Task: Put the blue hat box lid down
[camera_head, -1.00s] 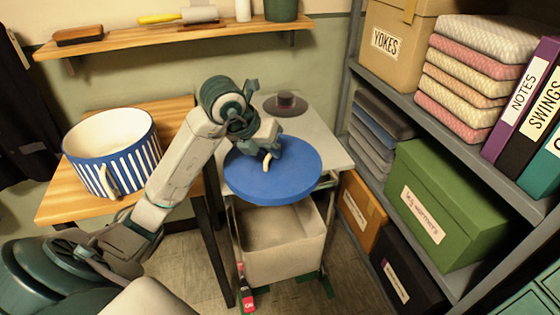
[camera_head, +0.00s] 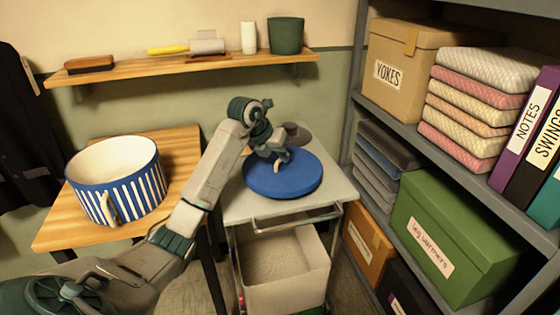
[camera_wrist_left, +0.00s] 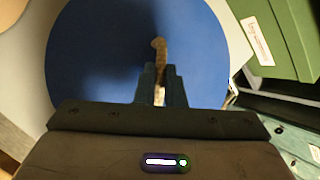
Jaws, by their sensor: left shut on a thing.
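The blue hat box lid (camera_head: 296,181) is a round blue disc with a pale curved handle (camera_head: 279,167) on top. My left gripper (camera_head: 277,160) is shut on this handle. The lid is level, over or on the grey top of the trolley (camera_head: 240,208); I cannot tell whether it touches. In the left wrist view the lid (camera_wrist_left: 100,60) fills the middle, with the handle (camera_wrist_left: 158,48) between the fingers (camera_wrist_left: 158,85). The blue-and-white striped hat box (camera_head: 117,180) stands open on the wooden table at the left. My right gripper is not in view.
A dark hat (camera_head: 297,133) sits at the back of the trolley top, close behind the lid. Shelving with a green box (camera_head: 450,235) and folded cloths (camera_head: 378,165) stands close on the right. A wall shelf (camera_head: 190,72) runs behind. A pale bin (camera_head: 285,268) is below the trolley top.

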